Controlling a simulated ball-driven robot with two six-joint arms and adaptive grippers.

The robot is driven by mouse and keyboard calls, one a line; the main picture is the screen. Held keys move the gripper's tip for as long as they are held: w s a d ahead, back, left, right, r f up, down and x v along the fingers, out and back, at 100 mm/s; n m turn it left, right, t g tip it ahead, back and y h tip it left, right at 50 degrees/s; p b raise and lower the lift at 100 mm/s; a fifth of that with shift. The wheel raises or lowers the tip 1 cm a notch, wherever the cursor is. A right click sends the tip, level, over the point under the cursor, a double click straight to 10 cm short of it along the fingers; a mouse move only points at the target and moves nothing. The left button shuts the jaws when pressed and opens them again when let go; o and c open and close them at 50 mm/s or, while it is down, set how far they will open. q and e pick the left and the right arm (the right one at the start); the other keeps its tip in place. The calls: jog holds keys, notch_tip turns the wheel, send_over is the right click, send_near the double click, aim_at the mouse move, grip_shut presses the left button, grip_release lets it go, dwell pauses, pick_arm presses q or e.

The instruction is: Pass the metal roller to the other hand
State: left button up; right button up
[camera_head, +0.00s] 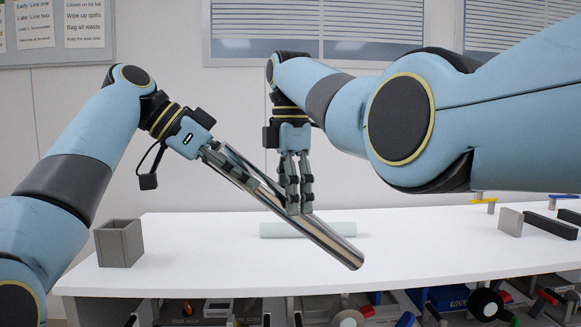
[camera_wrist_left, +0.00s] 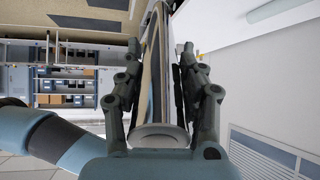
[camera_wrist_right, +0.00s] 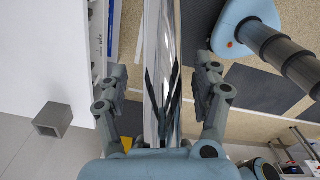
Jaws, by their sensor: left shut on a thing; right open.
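The metal roller (camera_head: 330,243) is a long shiny cylinder, held tilted above the table, its lower end to the right. My left gripper (camera_head: 248,183) is shut on its upper left part. The left wrist view shows the roller (camera_wrist_left: 155,85) running lengthwise between the left fingers. My right gripper (camera_head: 299,208) points down at the roller's middle, with its fingers open. In the right wrist view, the roller (camera_wrist_right: 162,70) passes between the spread right fingers, with gaps on both sides. The head view does not show clearly whether the right fingers touch it.
The white table (camera_head: 200,262) lies below. A pale cylinder (camera_head: 280,230) lies on it behind the roller. A grey open box (camera_head: 119,244) stands at the left. A grey block (camera_head: 510,222) and black bars (camera_head: 552,226) are at the right. The table's front middle is clear.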

pick_arm(q)
jog(key=shift+r, duration=0.1)
pick_arm(e)
jog(key=shift+f, duration=1.5)
grip_shut()
pick_arm(q)
jog(key=o, duration=1.2)
jog(key=shift+o, duration=0.2)
